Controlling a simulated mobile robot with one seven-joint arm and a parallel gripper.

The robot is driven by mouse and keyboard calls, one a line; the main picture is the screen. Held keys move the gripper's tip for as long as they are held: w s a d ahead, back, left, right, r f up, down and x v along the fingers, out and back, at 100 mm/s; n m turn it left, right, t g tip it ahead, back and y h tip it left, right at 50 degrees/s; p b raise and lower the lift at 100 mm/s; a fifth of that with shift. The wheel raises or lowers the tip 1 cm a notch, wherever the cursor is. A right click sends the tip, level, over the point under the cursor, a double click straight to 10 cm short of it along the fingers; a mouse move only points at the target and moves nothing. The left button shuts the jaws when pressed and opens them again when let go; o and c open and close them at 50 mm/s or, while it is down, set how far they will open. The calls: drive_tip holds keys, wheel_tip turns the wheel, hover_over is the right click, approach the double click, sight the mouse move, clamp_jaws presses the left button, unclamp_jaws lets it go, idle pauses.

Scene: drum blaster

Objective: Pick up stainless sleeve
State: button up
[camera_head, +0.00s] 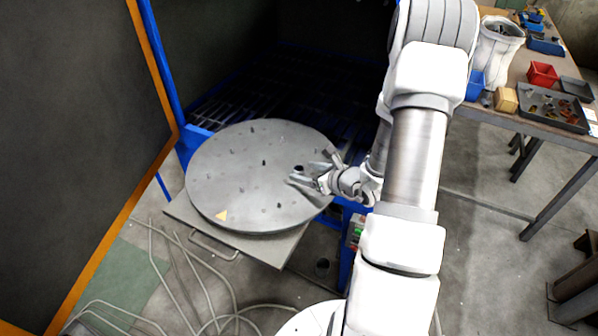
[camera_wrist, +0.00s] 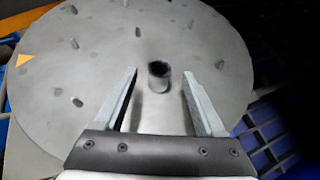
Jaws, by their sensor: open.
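The stainless sleeve (camera_wrist: 158,78) is a short grey hollow cylinder with a dark bore. It stands upright on the round grey turntable (camera_wrist: 60,122). In the wrist view it shows between and just beyond the fingertips of my gripper (camera_wrist: 163,75), which is open and empty. The sleeve appears apart from both fingers. In the head view my gripper (camera_head: 308,174) is low over the right part of the turntable (camera_head: 235,185), and the small dark-topped sleeve (camera_head: 298,169) shows at its fingers, partly hidden.
Several short pegs stand on the turntable, with a yellow triangle (camera_head: 221,215) near its front edge. The dark blaster door (camera_head: 80,120) with an orange edge is at left. A blue-framed cabinet lies behind. A workbench (camera_head: 520,65) with bins is at right; cables (camera_head: 180,270) lie on the floor.

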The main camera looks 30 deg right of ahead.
sight(296, 169)
drive_tip(key=x, duration=0.3)
drive_tip(key=shift+w+a, duration=0.1)
drive_tip(key=shift+w, duration=0.1)
drive_tip(key=shift+r, duration=0.1)
drive_tip(key=shift+c, duration=0.2)
clamp_jaws()
